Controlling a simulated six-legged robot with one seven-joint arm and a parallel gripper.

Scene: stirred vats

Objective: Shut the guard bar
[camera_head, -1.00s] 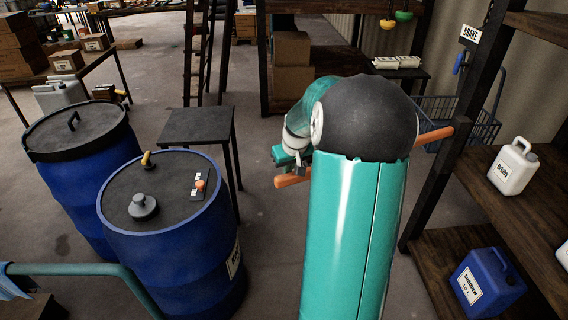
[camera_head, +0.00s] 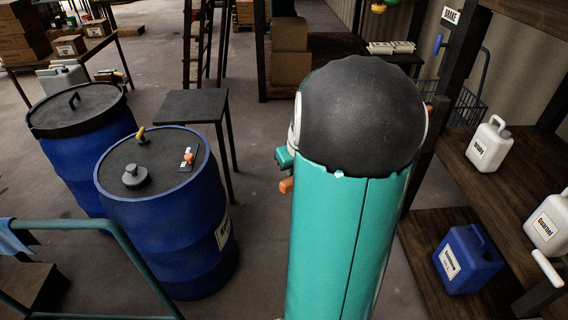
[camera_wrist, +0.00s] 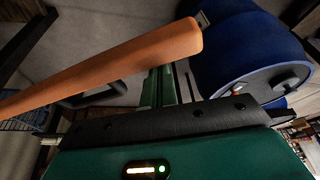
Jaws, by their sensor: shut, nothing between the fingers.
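The guard bar is an orange bar, mostly hidden behind my arm in the head view, where its free end (camera_head: 287,185) shows left of the arm. A small orange piece also shows at the arm's right side, by the dark post. In the wrist view the bar (camera_wrist: 110,70) runs large from the left edge to a blunt end at upper middle. My gripper (camera_head: 284,158) is partly hidden by my arm, just above the bar's end. Its shut, empty fingers show in the wrist view (camera_wrist: 166,88), beside the bar; I cannot tell whether they touch it.
Two blue drums (camera_head: 165,235) (camera_head: 85,160) stand at left, with a dark stool (camera_head: 192,107) behind. A shelf at right holds white jugs (camera_head: 489,145) (camera_head: 550,225) and a blue jug (camera_head: 467,260). A teal rail (camera_head: 120,240) is at front left. Floor between drums and arm is clear.

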